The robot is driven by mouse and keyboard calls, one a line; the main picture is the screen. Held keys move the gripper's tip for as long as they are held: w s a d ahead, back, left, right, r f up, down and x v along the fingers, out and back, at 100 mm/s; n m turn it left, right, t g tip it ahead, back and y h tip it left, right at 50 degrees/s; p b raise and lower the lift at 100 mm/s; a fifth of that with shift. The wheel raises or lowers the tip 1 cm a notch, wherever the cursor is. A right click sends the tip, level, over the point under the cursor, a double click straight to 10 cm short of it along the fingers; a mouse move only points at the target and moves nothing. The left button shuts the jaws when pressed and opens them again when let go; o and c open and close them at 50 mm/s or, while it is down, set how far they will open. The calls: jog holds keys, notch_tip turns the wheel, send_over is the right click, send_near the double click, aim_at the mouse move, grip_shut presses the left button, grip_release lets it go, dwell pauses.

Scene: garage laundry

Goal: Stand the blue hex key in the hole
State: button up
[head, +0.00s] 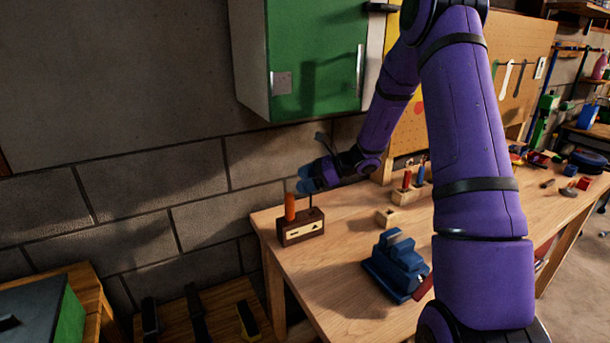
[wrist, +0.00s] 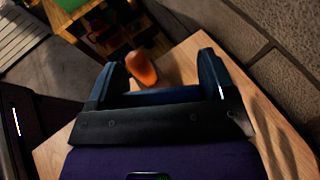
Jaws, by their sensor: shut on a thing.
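A dark brown wooden block (head: 302,230) with a pale front panel stands at the left end of the workbench. My gripper (head: 306,183) is above the block's right part, shut on the blue hex key. A thin dark shank of the hex key (head: 310,201) runs down from the gripper to the block's top. I cannot tell whether its tip is inside the hole or only in line with it. The hole is hidden. In the wrist view my gripper (wrist: 165,76) shows both fingers, and the held part of the key is hard to make out.
An orange handle (head: 290,207) stands upright in the block's left side, close to my gripper; it also shows in the wrist view (wrist: 141,69). A blue vise (head: 394,264) and a small wooden block (head: 387,218) are on the bench. A green cabinet (head: 313,55) hangs above.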

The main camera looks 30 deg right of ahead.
send_over(306, 214)
jog(key=shift+w+f, duration=0.2)
jog(key=shift+f, duration=1.15)
jog(key=shift+w+f, duration=0.15)
jog(key=shift+f, duration=1.2)
jog(key=shift+s+f, duration=0.1)
jog(key=shift+f, duration=1.95)
jog(key=o, duration=0.9)
jog(key=shift+c, duration=0.2)
jog(key=shift+f, duration=0.15)
jog(key=shift+s, duration=0.15)
jog(key=v, duration=1.1)
jog(key=shift+w+r, duration=0.3)
jog(key=shift+w, duration=0.05)
